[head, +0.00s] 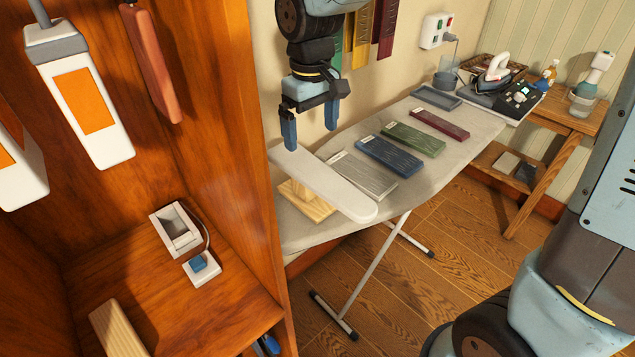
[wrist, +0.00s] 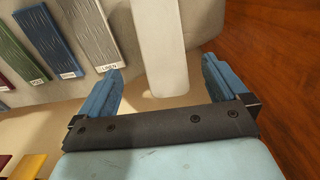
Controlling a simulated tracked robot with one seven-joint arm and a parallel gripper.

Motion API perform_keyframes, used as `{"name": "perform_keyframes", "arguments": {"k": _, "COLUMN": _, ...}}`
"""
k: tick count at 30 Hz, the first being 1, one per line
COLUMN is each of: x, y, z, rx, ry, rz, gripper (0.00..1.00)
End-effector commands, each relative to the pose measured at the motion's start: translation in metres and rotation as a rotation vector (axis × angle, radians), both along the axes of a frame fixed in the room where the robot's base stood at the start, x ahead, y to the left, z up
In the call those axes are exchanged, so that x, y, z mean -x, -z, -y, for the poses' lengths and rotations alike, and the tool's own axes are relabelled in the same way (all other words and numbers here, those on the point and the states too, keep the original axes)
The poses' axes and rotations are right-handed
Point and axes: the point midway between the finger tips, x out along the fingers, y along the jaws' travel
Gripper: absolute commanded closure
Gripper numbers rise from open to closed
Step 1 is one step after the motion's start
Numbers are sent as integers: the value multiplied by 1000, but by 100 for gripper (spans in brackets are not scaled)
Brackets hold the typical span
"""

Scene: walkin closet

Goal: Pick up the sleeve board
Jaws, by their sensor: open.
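The sleeve board (head: 325,185) has a long, pale padded top on a light wooden foot (head: 306,201). It stands at the near left end of the ironing board (head: 461,163). In the wrist view the sleeve board's top (wrist: 159,45) extends upward from between the finger tips, and its foot is not visible. My gripper (head: 311,128) points down with two blue fingers apart, just above the far end of the sleeve board. In the wrist view my gripper (wrist: 165,80) is open, with one finger on each side of the pale top and no visible contact.
Fabric sample panels in grey (head: 362,177), blue (head: 389,156), green (head: 413,139) and dark red (head: 440,124) lie along the ironing board. A wooden cabinet side (head: 225,130) rises close on the left.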

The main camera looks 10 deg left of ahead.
Motion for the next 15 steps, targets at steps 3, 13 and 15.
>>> {"name": "perform_keyframes", "arguments": {"k": 3, "x": 1, "y": 11, "z": -3, "rx": 3, "ry": -8, "rz": -5, "gripper": 0}}
{"name": "perform_keyframes", "arguments": {"k": 13, "x": 1, "y": 66, "z": -2, "rx": 3, "ry": -7, "rz": -7, "gripper": 0}}
{"name": "perform_keyframes", "arguments": {"k": 15, "x": 1, "y": 75, "z": -2, "rx": 3, "ry": -6, "rz": -7, "gripper": 0}}
